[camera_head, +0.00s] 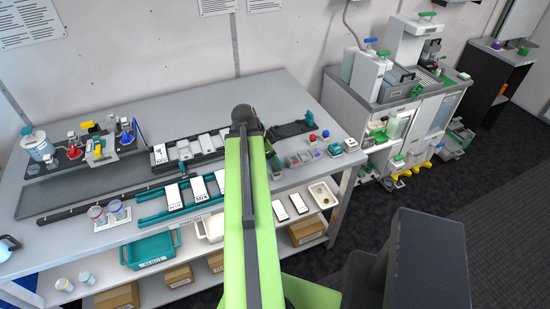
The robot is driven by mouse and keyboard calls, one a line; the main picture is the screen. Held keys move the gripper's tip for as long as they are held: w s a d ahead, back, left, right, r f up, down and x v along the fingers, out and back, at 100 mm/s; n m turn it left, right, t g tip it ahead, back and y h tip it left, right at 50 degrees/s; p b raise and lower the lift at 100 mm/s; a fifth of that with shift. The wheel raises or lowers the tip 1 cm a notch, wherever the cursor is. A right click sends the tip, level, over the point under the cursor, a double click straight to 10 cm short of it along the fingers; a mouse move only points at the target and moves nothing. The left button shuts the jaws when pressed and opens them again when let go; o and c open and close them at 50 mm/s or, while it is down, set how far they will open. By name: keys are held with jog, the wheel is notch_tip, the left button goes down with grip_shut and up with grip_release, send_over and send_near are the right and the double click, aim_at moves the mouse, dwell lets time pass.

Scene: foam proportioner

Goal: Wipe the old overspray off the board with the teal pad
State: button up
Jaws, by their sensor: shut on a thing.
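I cannot make out for sure which surface is the board. A wide grey panel (95,182) lies flat on the left of the workbench (215,92), with a dark rail along its front edge. No overspray marks can be told at this size. I cannot pick out the teal pad for certain; a small teal block (335,150) sits near the bench's right edge. My green arm stretches up the middle of the view to a dark joint over the bench.
Bottles and a valve rig (98,143) stand at the back left. A teal bin (150,250) sits on the lower shelf. A white cabinet (410,100) stands right.

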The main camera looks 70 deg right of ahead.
jog(key=o, duration=0.6)
jog(key=shift+s, duration=0.2)
jog(key=c, duration=0.4)
jog(key=shift+f, duration=0.15)
jog(key=shift+c, duration=0.2)
notch_tip(320, 180, down, 6)
jog(key=b, duration=0.6)
jog(key=shift+r, duration=0.25)
